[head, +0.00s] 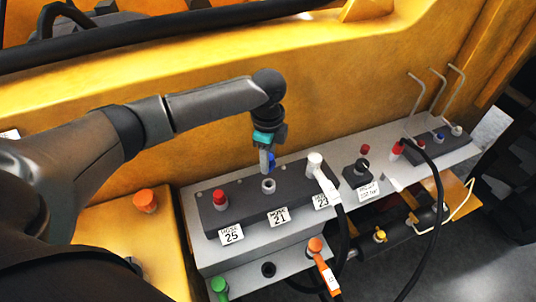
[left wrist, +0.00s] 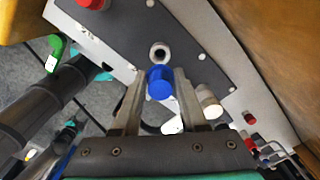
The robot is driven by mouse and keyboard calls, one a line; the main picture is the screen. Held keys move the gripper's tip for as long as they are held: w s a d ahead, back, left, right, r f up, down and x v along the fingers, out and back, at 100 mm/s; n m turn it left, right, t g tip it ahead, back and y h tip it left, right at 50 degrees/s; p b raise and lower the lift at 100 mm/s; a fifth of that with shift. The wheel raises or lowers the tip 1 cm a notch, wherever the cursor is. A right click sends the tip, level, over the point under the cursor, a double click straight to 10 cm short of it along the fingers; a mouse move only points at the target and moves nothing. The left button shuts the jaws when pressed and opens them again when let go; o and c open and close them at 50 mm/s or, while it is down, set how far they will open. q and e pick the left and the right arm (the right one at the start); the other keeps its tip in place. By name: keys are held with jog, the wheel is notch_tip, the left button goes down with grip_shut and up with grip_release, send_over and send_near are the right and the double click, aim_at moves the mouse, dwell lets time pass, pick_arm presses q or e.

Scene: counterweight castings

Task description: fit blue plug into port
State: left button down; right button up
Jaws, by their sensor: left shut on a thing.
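My left gripper (head: 266,163) points down over the dark panel, shut on the blue plug (head: 271,160). In the left wrist view the blue plug (left wrist: 160,83) sits between the tips of the left gripper's fingers (left wrist: 158,92). The open port (head: 268,186), a pale ring with a dark hole, is just below the plug, behind label 21. In the left wrist view the port (left wrist: 159,52) lies just beyond the plug, apart in the picture; the exact gap cannot be told. The plug's underside is hidden. My right gripper is not in view.
A red cap (head: 220,198) stands left of the port. A white connector (head: 316,164) with a black cable stands to its right. An orange connector (head: 316,246) and a green one (head: 219,287) are on the lower ledge. The yellow wall (head: 330,85) rises behind the panel.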

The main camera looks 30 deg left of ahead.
pick_arm(q)
jog(key=shift+f+b, duration=1.1)
jog(key=shift+f, duration=1.45)
jog(key=shift+p, duration=0.6)
jog(key=shift+p, duration=0.6)
jog(key=shift+f+b, duration=0.8)
jog(key=shift+f, duration=0.65)
jog(key=shift+c, duration=1.8)
grip_release()
